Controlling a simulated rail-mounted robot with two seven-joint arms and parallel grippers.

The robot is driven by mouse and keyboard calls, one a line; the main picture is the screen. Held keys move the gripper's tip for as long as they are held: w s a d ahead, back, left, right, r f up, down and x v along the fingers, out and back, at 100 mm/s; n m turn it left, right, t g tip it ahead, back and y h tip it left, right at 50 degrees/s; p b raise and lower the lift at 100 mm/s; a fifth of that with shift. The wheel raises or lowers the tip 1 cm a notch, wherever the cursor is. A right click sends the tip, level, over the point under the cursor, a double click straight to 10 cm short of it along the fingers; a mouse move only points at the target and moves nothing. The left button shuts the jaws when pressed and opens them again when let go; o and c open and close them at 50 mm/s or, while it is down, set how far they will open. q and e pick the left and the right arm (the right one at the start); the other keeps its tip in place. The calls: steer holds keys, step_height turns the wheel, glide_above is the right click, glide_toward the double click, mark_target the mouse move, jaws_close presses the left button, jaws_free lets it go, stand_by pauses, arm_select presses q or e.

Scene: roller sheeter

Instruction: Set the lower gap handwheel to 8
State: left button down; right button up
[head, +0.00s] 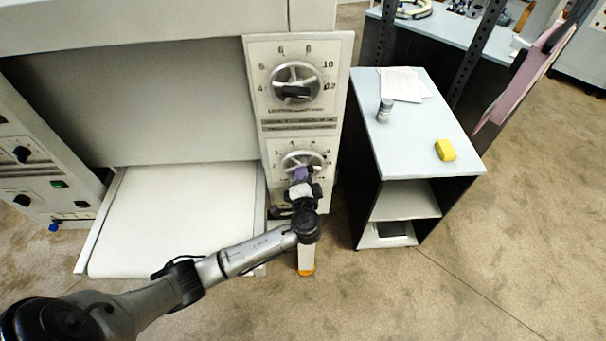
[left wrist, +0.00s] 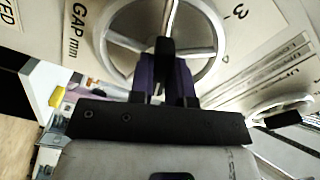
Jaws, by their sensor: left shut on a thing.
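The lower gap handwheel (head: 301,157) is a silvery spoked wheel on the pale panel of the machine, below a similar upper handwheel (head: 296,82). My left gripper (head: 301,176) reaches it from below and covers its lower part. In the left wrist view the lower handwheel (left wrist: 211,63) fills the top, with "GAP mm" and a "3" printed beside it. There my left gripper (left wrist: 166,72), with dark purple fingers, is shut on a part of this wheel near its middle. The fingers hide the exact grip. The wheel's present setting cannot be read. My right gripper is not in view.
A side table (head: 415,125) with a grey jar (head: 385,110), papers (head: 404,84) and a yellow block (head: 445,150) stands right of the panel. A pale sheet tray (head: 170,220) juts out left of it. The floor in front is clear.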

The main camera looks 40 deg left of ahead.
arm_select(q)
steer(key=m+p, duration=0.2)
steer(key=m, duration=0.4)
steer(key=shift+r+p, duration=0.1)
steer(key=shift+p, duration=0.25)
steer(key=shift+m, duration=0.3)
steer(key=c, duration=1.1)
jaws_free()
